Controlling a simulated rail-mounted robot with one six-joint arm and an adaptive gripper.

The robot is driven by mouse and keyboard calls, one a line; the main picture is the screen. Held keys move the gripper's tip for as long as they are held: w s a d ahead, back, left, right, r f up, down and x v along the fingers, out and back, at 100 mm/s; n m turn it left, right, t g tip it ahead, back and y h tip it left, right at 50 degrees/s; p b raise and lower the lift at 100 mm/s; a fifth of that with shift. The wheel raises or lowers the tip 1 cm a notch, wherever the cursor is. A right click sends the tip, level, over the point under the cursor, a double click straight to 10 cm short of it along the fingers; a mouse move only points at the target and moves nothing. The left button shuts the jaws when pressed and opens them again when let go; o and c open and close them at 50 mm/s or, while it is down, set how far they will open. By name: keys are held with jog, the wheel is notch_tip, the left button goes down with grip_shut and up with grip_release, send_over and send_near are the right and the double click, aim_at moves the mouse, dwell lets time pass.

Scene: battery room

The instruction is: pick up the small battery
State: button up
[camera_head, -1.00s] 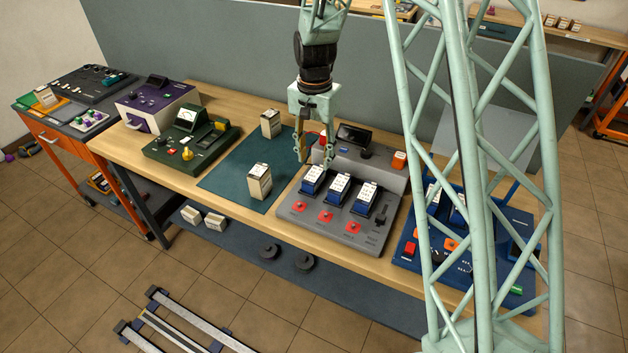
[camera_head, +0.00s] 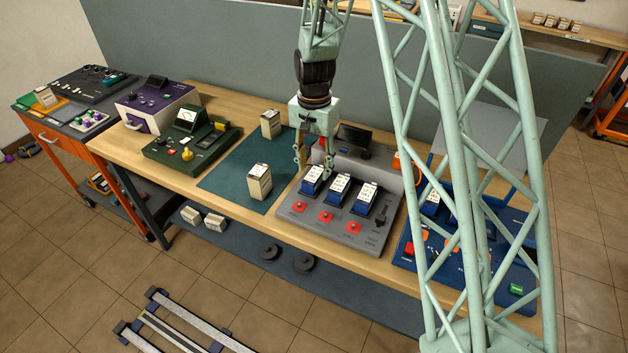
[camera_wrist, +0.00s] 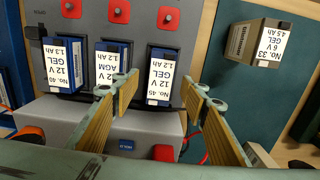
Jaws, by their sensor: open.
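Three small blue batteries with white labels stand in a row in the grey charger (camera_head: 290,225). In the head view they are the left one (camera_head: 312,180), the middle one (camera_head: 339,188) and the right one (camera_head: 367,195). The wrist view reads No. 45, 12 V GEL, 1.2 Ah on the battery (camera_wrist: 163,72) nearest the mat. My gripper (camera_head: 313,168) is open just above this left battery. In the wrist view its fingers (camera_wrist: 153,92) are spread to either side of the battery's near end, with nothing held. Whether they touch it, I cannot tell.
Two beige batteries stand on the teal mat (camera_head: 225,170): one near the charger (camera_head: 259,182), one farther back (camera_head: 270,124). The near one reads 6 V GEL, 4.5 Ah in the wrist view (camera_wrist: 258,52). A blue device (camera_head: 410,255) stands right, partly behind my lattice column.

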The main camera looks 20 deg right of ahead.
aim_at(314, 174)
jog(key=shift+f, duration=2.15)
jog(key=shift+c, duration=0.7)
jog(key=c, duration=1.1)
